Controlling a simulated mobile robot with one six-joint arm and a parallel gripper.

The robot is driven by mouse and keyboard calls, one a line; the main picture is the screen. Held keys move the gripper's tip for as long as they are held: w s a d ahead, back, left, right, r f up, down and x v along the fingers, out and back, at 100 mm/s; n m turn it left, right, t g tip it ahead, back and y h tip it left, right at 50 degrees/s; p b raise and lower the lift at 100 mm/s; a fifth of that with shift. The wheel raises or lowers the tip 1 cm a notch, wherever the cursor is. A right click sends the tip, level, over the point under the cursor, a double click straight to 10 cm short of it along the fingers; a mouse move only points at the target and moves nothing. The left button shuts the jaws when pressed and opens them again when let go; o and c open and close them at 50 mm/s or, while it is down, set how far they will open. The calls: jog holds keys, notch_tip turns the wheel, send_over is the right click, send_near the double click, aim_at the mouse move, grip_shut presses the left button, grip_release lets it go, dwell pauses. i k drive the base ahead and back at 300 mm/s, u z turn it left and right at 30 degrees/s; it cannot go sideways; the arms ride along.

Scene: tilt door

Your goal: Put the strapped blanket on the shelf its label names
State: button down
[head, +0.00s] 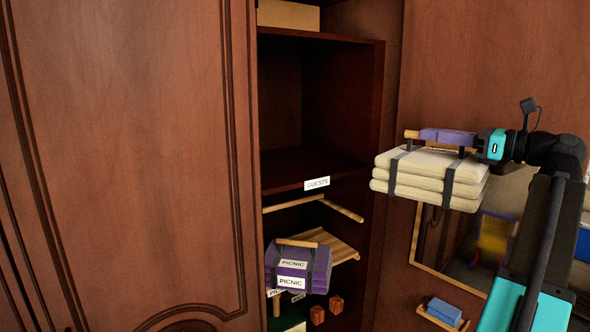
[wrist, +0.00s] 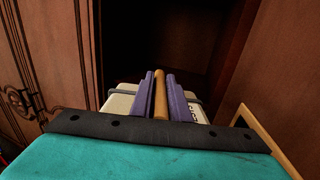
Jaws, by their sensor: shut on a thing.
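The strapped blanket (head: 425,182) is cream, folded in layers, with dark straps and a wooden handle on top. It hangs level in the air, to the right of the open wardrobe. My gripper (head: 447,136), with purple fingers, is shut on its wooden handle (wrist: 160,95). In the wrist view a white label (wrist: 194,112) with dark marks is partly hidden by a finger and cannot be read. The wardrobe's middle shelf (head: 300,172) bears a "GUESTS" label (head: 317,183), and the space above it looks empty.
A purple strapped blanket (head: 300,265) marked "PICNIC" sits lower, by wooden slats (head: 335,247). A large brown door (head: 120,150) covers the left. A door panel with a mirror (head: 495,235) stands right, with a small tray of blue cloth (head: 443,312) low on it.

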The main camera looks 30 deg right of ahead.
aim_at(301, 167)
jog(key=u, duration=0.15)
jog(key=i, duration=0.85)
jog(key=u, duration=0.1)
